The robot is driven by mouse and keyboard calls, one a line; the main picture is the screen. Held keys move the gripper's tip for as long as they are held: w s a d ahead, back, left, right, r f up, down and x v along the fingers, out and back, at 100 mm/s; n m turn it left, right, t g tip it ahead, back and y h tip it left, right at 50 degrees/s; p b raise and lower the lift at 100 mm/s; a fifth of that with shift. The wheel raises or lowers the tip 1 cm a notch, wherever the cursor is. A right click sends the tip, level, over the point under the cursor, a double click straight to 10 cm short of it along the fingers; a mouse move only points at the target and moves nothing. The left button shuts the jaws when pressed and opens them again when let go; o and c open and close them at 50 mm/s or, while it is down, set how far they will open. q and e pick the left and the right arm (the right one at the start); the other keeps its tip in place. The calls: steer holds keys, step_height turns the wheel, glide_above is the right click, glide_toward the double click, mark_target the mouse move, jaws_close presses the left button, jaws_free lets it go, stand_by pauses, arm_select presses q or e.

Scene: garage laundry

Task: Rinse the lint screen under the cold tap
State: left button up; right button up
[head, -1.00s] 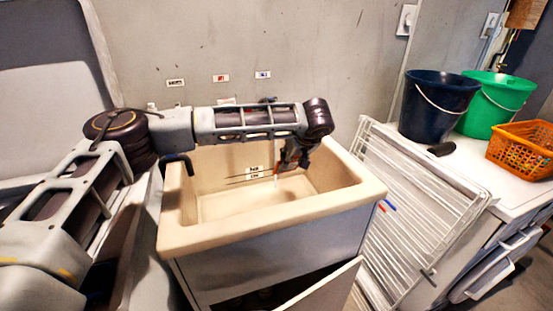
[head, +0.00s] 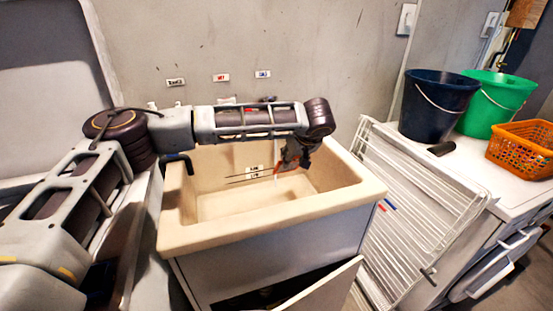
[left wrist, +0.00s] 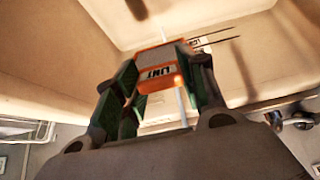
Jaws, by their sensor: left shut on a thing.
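The lint screen (left wrist: 158,72), an orange-rimmed piece with a grey face marked LINT, is between the fingers of my left gripper (left wrist: 160,88) in the left wrist view. The gripper is shut on it. In the head view the left gripper (head: 287,162) reaches down into the beige sink (head: 180,240), near its back right. The screen shows there only as a small orange edge (head: 278,168). A thin pale streak, perhaps water, shows beside the screen in both views. The taps are mostly hidden behind my left arm. My right gripper is out of view.
Small wall labels, including a blue-marked one (head: 263,74), are above the sink. A white drying rack (head: 410,220) leans right of it. A dark blue bucket (head: 438,110), green bucket (head: 497,103) and orange basket (head: 520,150) stand on the white appliance top. A cabinet door (head: 325,290) hangs open below.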

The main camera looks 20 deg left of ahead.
arm_select(q)
steer(key=shift+r, duration=0.15)
stand_by(0.4)
steer(key=w+a+r+p+v, duration=0.1)
steer(key=p+v, duration=0.5)
steer(key=v, duration=0.4)
steer(key=shift+w+r, duration=0.15)
steer(key=shift+r, duration=0.1)
stand_by(0.7)
steer(key=shift+r, duration=0.1)
stand_by(0.6)
step_height(320, 180, up, 9)
steer(key=p, duration=0.9)
steer(key=shift+r+p, duration=0.35)
steer(key=shift+p, duration=0.15)
steer(key=shift+d+f, duration=0.1)
